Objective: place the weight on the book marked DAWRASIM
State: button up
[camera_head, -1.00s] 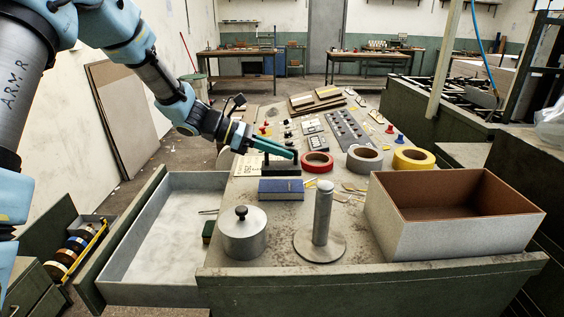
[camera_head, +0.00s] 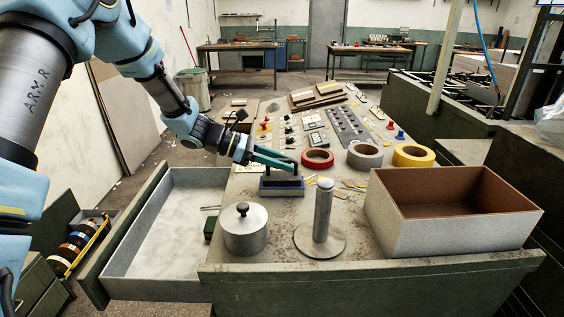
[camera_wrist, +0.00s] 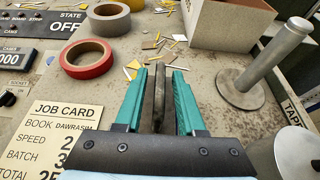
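The weight (camera_head: 283,180) is a dark block with a bar handle, over the top of a blue book (camera_head: 281,193). I cannot tell whether it touches the cover. My gripper (camera_head: 277,161) is at the handle, with its teal fingers on either side of the bar. A job card (camera_wrist: 57,130) reads "BOOK DAWRASIM".
A lidded metal pot (camera_head: 244,232) and a post on a round base (camera_head: 322,215) stand in front. Red (camera_head: 317,158), grey (camera_head: 364,156) and yellow (camera_head: 413,155) tape rolls lie behind. An open box (camera_head: 440,238) stands right; an empty grey tray (camera_head: 150,262) is left.

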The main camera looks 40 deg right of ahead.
jog(key=shift+o, duration=0.2)
jog(key=shift+r, duration=0.2)
jog(key=shift+w+a, duration=0.2)
jog(key=shift+w, duration=0.05)
jog(key=b+v, duration=0.3)
jog(key=v, duration=0.8)
jog(key=s+a+f+m+t+y, duration=0.1)
jog(key=a+f+m+t+y, duration=0.1)
jog(key=a, duration=1.1)
jog(key=s+a+f+m+t+y, duration=0.1)
jog(key=a+m+t+y, duration=0.3)
jog(key=a, duration=1)
jog(key=a+f+m+t+y, duration=0.3)
jog(key=a+m+t+y, duration=0.1)
jog(key=a, duration=1)
jog(key=shift+s+m, duration=0.4)
jog(key=shift+m, duration=0.3)
jog(key=shift+o, duration=0.2)
